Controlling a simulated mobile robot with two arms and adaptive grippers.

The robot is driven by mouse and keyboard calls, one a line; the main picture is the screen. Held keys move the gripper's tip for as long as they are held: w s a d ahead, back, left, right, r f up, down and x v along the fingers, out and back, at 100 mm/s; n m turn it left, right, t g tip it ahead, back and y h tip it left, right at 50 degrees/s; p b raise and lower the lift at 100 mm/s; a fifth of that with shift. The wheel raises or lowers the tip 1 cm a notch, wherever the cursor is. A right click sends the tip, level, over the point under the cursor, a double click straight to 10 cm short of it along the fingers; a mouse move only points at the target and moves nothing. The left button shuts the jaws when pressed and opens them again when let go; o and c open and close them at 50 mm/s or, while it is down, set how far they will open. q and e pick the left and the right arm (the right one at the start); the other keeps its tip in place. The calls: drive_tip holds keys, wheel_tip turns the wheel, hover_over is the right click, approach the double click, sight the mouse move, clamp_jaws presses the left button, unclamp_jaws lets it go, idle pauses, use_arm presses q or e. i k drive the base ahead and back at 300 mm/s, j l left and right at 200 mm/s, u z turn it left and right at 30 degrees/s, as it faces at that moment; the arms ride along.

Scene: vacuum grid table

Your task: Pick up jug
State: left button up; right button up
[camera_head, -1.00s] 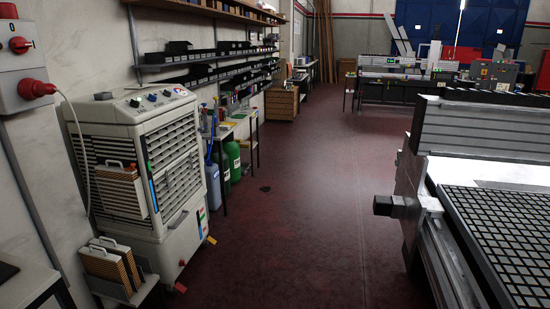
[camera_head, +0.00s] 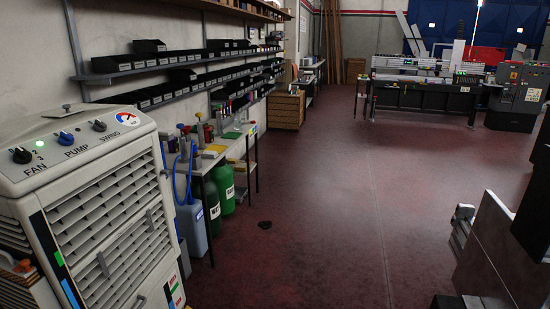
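A pale blue jug-like container (camera_head: 192,228) stands on the floor at the left, just behind the white cooler unit. Two green containers with white labels stand beside it under a narrow bench: a darker one (camera_head: 208,206) and a brighter one (camera_head: 224,187). I cannot tell which of these the task calls the jug. A blue tube runs from near the pale blue container up toward the bench top. Neither of my grippers is in view.
The white cooler unit (camera_head: 95,205) fills the near left. The narrow bench (camera_head: 205,160) holds bottles and tools under wall shelves (camera_head: 165,57). Machine parts (camera_head: 490,245) stand near right.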

sight(241, 117)
drive_tip(key=i, duration=2.1)
drive_tip(key=i+u, duration=0.2)
drive_tip(key=i, duration=0.3)
drive_tip(key=i+l+u, duration=0.2)
drive_tip(key=i, duration=0.3)
drive_tip(key=i+l+u, duration=0.2)
drive_tip(key=i, duration=0.3)
drive_tip(key=i+l+u, duration=0.15)
drive_tip(key=u, duration=0.3)
drive_tip(key=i+l+u, duration=0.4)
drive_tip(key=k+j, duration=0.1)
